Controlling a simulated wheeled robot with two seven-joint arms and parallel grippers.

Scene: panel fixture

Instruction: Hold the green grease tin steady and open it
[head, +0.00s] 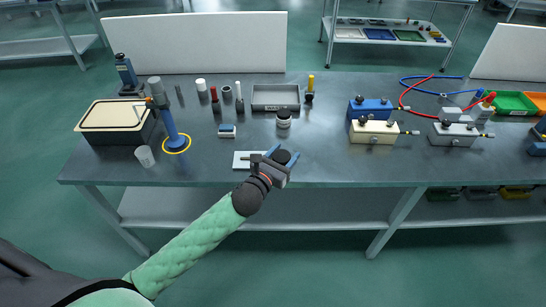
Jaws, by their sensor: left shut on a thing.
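My left gripper (282,155) is near the front edge of the bench, with its blue fingers shut on a dark round-topped tin (282,156). The tin's top shows between the fingers. Its sides are hidden, so I cannot see any green on it or whether its lid is loose. A pale flat plate (243,160) lies just left of the gripper, partly covered by it. A small jar with a dark lid and pale band (284,119) stands apart behind the gripper. My right gripper is not in view.
A grey tray (275,106), a blue-and-white block (227,131) and several small bottles stand behind. A blue post (172,130) and a lidded bin (111,118) are at left.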

